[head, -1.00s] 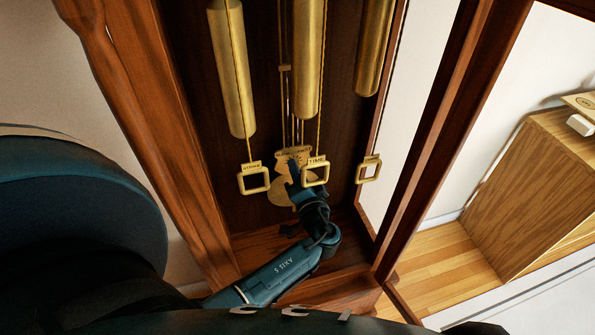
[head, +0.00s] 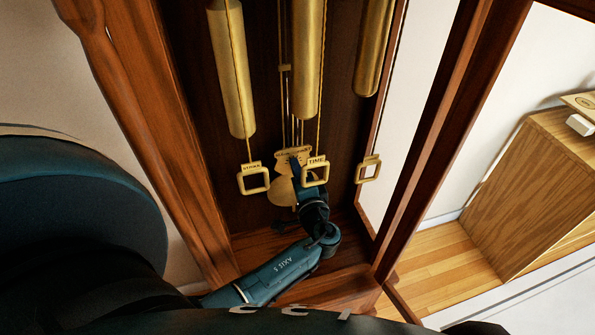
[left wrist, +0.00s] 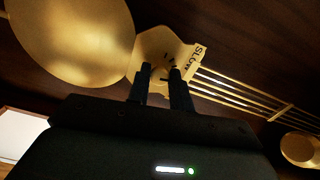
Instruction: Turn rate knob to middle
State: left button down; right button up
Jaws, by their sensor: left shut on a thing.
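The brass rate plate (head: 300,152) hangs above the round brass pendulum bob (head: 283,192) inside the clock case. In the left wrist view the plate (left wrist: 184,44) carries the word SLOW and dark tick marks, and the bob (left wrist: 75,38) is to its left. My left gripper (left wrist: 160,73) has its two dark fingers at the lower middle of the plate, close together. It is shut on the rate knob, which the fingers mostly hide, so its setting cannot be read. In the head view the left gripper (head: 295,168) is partly behind the TIME pull. My right gripper is not in view.
Brass pulls marked STRIKE (head: 254,181) and TIME (head: 316,173), and a third pull (head: 368,170), hang around my arm. Long brass weights (head: 230,70) hang above. The wooden case sides (head: 190,190) hem in the arm. A wooden cabinet (head: 540,180) stands at right.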

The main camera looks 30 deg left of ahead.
pick_arm(q)
jog(key=shift+a+m, duration=0.1)
jog(key=shift+m, duration=0.6)
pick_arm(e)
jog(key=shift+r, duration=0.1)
pick_arm(q)
jog(key=c, duration=1.5)
grip_release()
jog(key=shift+c, duration=0.2)
